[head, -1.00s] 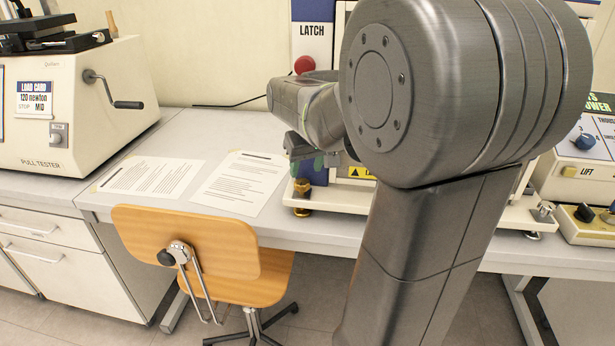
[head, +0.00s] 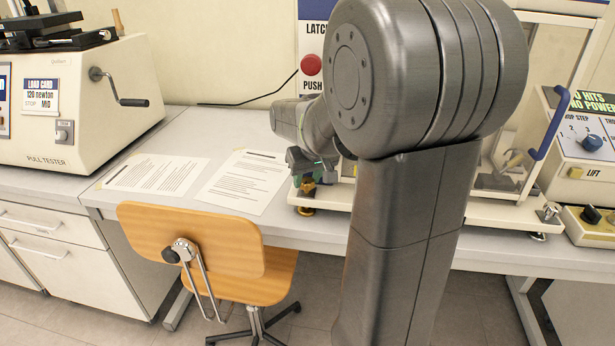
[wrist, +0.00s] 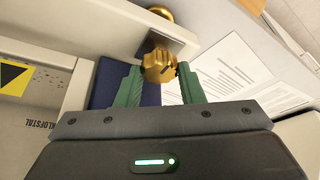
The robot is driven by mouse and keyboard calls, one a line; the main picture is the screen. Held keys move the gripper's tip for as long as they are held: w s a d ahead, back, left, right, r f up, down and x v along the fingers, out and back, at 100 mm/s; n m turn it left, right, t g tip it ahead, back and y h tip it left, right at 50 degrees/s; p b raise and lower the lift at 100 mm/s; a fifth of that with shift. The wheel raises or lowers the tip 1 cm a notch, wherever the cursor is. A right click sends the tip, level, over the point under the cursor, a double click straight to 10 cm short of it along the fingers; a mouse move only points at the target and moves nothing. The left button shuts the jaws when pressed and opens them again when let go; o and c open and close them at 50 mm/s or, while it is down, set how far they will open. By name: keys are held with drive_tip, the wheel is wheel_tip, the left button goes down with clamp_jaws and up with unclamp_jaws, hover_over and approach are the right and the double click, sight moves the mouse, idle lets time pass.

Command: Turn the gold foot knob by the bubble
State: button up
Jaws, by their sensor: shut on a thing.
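The gold foot knob (wrist: 158,65) sits between the green fingertips of my gripper (wrist: 158,78) in the wrist view. The fingers are shut on it, one at each side. A rounded gold foot shows beyond it. In the head view the gold knob (head: 308,188) is at the front left corner of the white machine base, just below my gripper (head: 304,170), partly covered by it. I cannot make out the bubble in either view.
Printed sheets (head: 242,181) lie on the bench left of the knob. A wooden chair (head: 190,245) stands in front. A red push button (head: 311,65) is behind my arm. A blue-handled clear door (head: 551,125) and a control box (head: 590,150) are to the right.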

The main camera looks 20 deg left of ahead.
drive_tip(key=shift+m, duration=0.3)
drive_tip(key=m+h+b, duration=0.1)
drive_tip(key=m, duration=0.1)
drive_tip(key=shift+s+a+m+t, duration=0.1)
drive_tip(key=shift+m+t, duration=0.3)
drive_tip(key=m+h+b, duration=0.1)
drive_tip(key=m, duration=0.2)
drive_tip(key=shift+f+m, duration=0.1)
drive_tip(key=shift+m, duration=0.2)
drive_tip(key=m+h, duration=0.1)
drive_tip(key=m+b, duration=0.1)
drive_tip(key=m, duration=0.1)
drive_tip(key=shift+a+m+t+h, duration=0.15)
drive_tip(key=shift+m+t+h, duration=0.15)
drive_tip(key=shift+h, duration=0.1)
drive_tip(key=shift+m+h+b, duration=0.4)
drive_tip(key=shift+m+h, duration=0.4)
drive_tip(key=shift+m, duration=1.1)
drive_tip(key=o, duration=0.7)
drive_tip(key=shift+r, duration=0.2)
